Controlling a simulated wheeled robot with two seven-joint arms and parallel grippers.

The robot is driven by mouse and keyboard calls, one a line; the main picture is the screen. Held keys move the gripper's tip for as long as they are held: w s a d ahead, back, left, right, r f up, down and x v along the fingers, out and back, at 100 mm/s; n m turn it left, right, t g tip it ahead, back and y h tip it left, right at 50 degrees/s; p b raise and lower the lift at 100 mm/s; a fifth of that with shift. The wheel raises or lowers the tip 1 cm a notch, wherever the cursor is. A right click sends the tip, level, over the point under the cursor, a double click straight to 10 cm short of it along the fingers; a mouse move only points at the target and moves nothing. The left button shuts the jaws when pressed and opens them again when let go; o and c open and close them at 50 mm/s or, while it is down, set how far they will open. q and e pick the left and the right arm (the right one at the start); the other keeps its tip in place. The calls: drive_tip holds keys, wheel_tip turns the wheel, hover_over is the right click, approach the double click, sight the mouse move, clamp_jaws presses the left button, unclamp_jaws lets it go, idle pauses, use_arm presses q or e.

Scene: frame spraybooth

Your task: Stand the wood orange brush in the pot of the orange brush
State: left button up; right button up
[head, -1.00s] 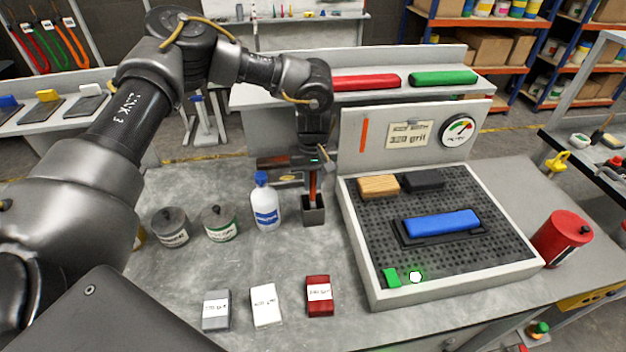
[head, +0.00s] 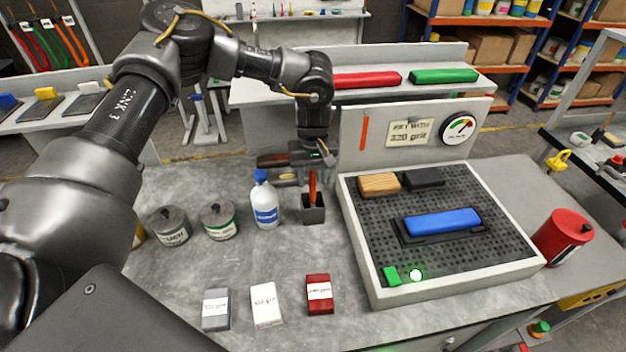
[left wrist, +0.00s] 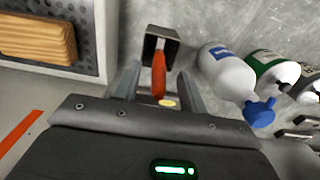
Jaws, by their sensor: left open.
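An orange-handled brush (head: 312,187) stands nearly upright in a small dark square pot (head: 314,212) on the bench. Its handle sticks up, and its lower end is hidden in the pot. My left gripper (head: 299,170) is behind and above the pot, open. In the left wrist view, the brush handle (left wrist: 158,76) lies between the two spread fingers (left wrist: 160,86), apart from both, with the pot (left wrist: 160,44) beyond. A pale yellow oval (left wrist: 168,103) shows by the handle's near end; I cannot tell what it is. No second brush is clearly visible. My right gripper is out of view.
A white bottle with a blue cap (head: 264,203) stands close left of the pot, with two lidded tins (head: 218,222) beyond. The perforated tray (head: 375,265) is close on the right, with an upright panel (head: 385,155) behind. Grit packs (head: 265,305) lie in front.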

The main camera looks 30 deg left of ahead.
use_arm(q)
wheel_tip(320, 180, up, 10)
drive_tip(key=shift+f+b, duration=0.1)
drive_tip(key=shift+b, duration=0.8)
